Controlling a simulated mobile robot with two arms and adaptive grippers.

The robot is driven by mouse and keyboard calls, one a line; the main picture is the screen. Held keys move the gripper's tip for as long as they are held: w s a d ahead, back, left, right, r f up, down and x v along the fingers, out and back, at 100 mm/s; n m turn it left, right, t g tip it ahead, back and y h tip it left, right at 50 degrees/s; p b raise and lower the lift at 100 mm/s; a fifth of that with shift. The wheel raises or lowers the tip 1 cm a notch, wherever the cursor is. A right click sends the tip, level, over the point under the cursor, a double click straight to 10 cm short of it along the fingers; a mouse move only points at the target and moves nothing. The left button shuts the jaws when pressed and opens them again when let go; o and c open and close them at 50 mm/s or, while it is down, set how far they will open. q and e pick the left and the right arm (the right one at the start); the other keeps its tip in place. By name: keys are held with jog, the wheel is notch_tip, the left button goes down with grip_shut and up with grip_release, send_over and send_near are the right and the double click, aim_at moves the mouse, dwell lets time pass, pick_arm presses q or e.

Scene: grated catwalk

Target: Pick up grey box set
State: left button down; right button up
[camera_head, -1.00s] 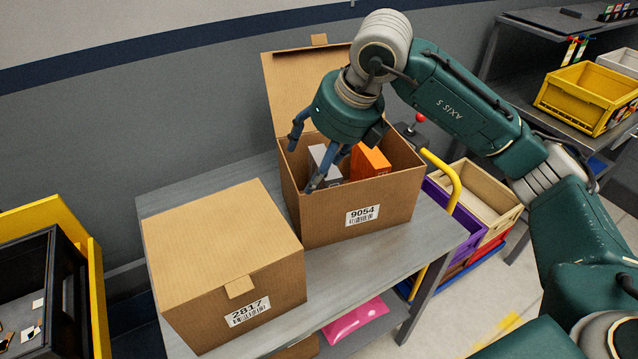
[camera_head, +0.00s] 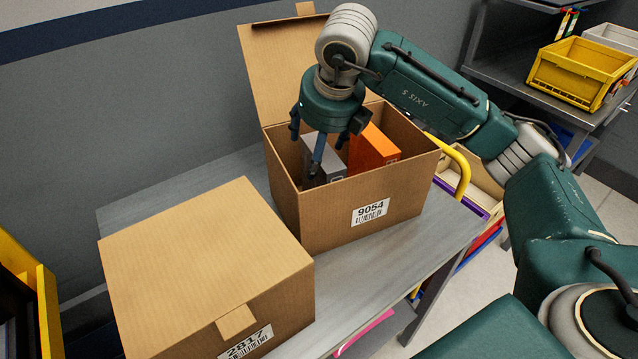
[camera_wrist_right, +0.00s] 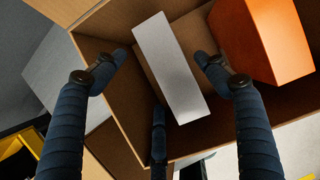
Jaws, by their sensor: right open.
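The grey box set (camera_head: 326,165) stands inside the open cardboard box (camera_head: 340,215) labelled 9054, left of an orange box (camera_head: 372,150). In the right wrist view the grey box set (camera_wrist_right: 170,70) is a pale block between the fingers. My right gripper (camera_head: 318,150) reaches down over the open box from above. In the right wrist view my right gripper (camera_wrist_right: 165,90) is open, with fingers on both sides of the grey box set and a gap to it. The lower part of the grey box set is hidden in the head view. My left gripper is not in view.
A closed cardboard box (camera_head: 205,265) labelled 2817 stands on the grey table (camera_head: 405,265) at front left. The raised lid (camera_head: 283,70) stands behind my right gripper. A yellow bin (camera_head: 580,75) sits on a shelf at upper right.

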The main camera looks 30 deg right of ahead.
jog(key=x, duration=0.2)
jog(key=shift+d+f, duration=0.1)
jog(key=shift+f, duration=0.25)
jog(key=p+x, duration=0.2)
jog(key=x, duration=0.3)
jog(key=shift+w+d+f+p, duration=0.1)
jog(key=shift+d+f+p, duration=0.1)
jog(key=shift+p, duration=0.1)
jog(key=shift+f+b, duration=0.2)
jog(key=shift+b, duration=0.3)
jog(key=shift+c, duration=0.2)
jog(key=c, duration=1.3)
jog(key=shift+c, duration=1.3)
jog(key=shift+r, duration=0.1)
